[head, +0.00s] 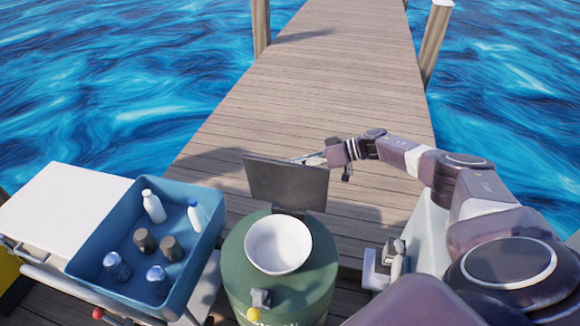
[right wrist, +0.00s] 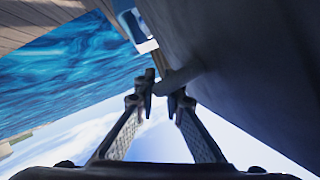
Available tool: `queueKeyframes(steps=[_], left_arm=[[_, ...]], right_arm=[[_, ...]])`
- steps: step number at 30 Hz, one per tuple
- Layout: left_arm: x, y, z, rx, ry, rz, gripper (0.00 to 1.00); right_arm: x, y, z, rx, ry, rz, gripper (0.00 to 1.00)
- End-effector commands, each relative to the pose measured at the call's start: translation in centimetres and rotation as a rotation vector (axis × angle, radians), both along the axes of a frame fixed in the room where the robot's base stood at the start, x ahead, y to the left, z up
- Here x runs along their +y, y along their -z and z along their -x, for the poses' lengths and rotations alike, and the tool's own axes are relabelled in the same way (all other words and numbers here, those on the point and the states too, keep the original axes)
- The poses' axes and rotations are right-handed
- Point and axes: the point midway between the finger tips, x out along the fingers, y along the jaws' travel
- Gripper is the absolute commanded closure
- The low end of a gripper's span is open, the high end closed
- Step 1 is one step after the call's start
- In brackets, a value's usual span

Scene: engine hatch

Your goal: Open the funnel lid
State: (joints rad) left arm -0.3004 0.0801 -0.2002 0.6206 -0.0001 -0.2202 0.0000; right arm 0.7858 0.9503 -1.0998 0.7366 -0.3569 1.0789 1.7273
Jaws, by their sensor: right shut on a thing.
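The funnel lid (head: 287,184) is a dark square plate standing nearly upright at the back of a green barrel (head: 280,292). A white round funnel bowl (head: 278,247) sits uncovered in the barrel top. My right gripper (head: 312,159) is at the far side of the lid's top edge, partly hidden by it. In the right wrist view the lid (right wrist: 250,60) is a large dark surface on the right. There, my right gripper (right wrist: 162,100) is shut on a short grey bar (right wrist: 180,78) projecting from the lid. My left gripper is not in view.
A blue crate (head: 80,255) with several bottles and cans stands left of the barrel, beside a white lid or board (head: 65,210). A small grey and white device (head: 388,262) is right of the barrel. The wooden dock (head: 320,75) beyond is clear, with water on both sides.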

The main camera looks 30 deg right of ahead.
Motion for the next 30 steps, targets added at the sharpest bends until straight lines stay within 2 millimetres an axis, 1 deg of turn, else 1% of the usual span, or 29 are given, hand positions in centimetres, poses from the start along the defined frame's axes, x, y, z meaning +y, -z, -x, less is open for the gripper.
queueKeyframes(steps=[1,4,5,6,7,14,17,20,23,30], left_arm=[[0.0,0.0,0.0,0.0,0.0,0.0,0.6],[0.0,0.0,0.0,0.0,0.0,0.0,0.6],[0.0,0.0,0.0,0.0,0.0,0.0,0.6],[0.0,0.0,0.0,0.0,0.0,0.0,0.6],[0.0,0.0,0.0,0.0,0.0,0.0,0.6],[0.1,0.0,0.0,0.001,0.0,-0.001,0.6],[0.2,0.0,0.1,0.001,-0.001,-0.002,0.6],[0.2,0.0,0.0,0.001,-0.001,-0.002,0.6],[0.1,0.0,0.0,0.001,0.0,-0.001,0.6],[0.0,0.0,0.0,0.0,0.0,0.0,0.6]], right_arm=[[0.0,-0.3,-0.2,-0.005,0.002,-0.003,1.0],[0.0,-0.3,-0.2,-0.006,0.002,-0.002,1.0],[0.0,-0.3,-0.2,-0.006,0.002,-0.002,0.89],[0.0,-0.3,-0.2,-0.006,0.002,-0.002,0.84],[0.0,-0.3,-0.2,-0.006,0.002,-0.002,0.83],[0.0,-0.1,-0.1,-0.004,0.001,-0.001,0.83],[-0.3,-0.2,0.2,-0.003,0.001,0.001,0.83],[-1.2,-0.5,0.8,-0.001,0.003,0.002,0.83],[-2.6,-1.3,1.9,-0.003,0.003,0.004,0.83],[-6.3,-3.2,4.8,-0.003,0.003,0.002,0.83]])
